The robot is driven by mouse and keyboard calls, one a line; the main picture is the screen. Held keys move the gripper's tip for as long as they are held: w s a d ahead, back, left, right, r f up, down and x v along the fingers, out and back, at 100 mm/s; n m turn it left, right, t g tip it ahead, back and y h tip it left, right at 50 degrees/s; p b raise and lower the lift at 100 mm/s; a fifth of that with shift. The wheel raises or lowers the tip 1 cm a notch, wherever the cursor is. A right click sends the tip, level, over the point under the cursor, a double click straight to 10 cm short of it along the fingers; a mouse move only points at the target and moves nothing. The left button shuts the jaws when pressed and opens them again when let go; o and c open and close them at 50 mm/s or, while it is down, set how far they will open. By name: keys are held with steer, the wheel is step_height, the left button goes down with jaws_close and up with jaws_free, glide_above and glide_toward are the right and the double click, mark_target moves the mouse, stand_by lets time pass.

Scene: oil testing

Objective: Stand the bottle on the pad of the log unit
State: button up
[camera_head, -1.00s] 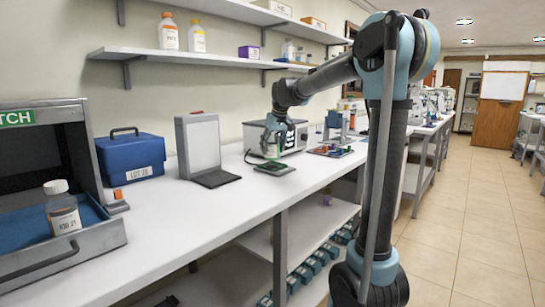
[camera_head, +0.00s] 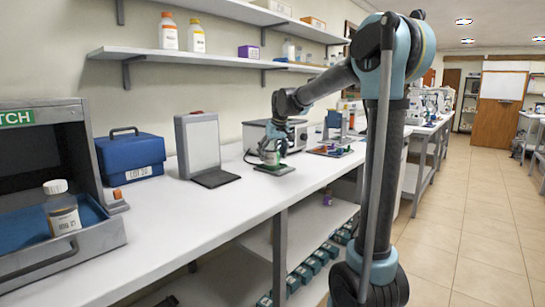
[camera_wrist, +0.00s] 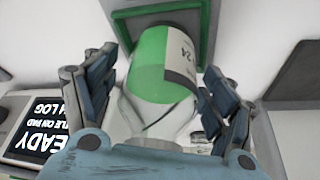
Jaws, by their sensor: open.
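The bottle (camera_wrist: 165,70) holds green liquid and has a white label with "24". In the wrist view it is between the spread fingers of my gripper (camera_wrist: 150,90), its base toward the dark green pad (camera_wrist: 203,38). In the head view the bottle is small and mostly hidden by my gripper (camera_head: 270,153), which is low over the pad (camera_head: 276,170) on the bench. The bottle looks upright at the pad; exact contact with it is hard to see. The log unit's screen (camera_wrist: 38,130) reads "READY" and mentions a bottle on the pad.
A grey upright panel with dark base (camera_head: 215,179) stands left of the pad. A blue case (camera_head: 130,155) and a hatch tray (camera_head: 60,250) holding another bottle (camera_head: 62,208) are farther left. A white instrument (camera_head: 255,132) is behind my gripper.

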steer(key=v, duration=1.2)
steer(key=s+d+f+m+h, duration=0.1)
steer(key=s+d+f, duration=0.55)
steer(key=s, duration=0.25)
steer(key=s+d+f+m, duration=0.2)
steer(key=s+d+f, duration=0.3)
steer(key=s+d, duration=0.25)
steer(key=s+d+f+m, duration=0.1)
steer(key=s+d+f, duration=0.3)
steer(key=s+f, duration=0.6)
steer(key=s+d+f+m+g+h, duration=0.1)
steer(key=s+d+f, duration=0.3)
steer(key=s+f, duration=0.6)
steer(key=shift+s+f+m+g, duration=0.25)
steer(key=shift+f+m+g, duration=0.05)
steer(key=shift+f, duration=0.05)
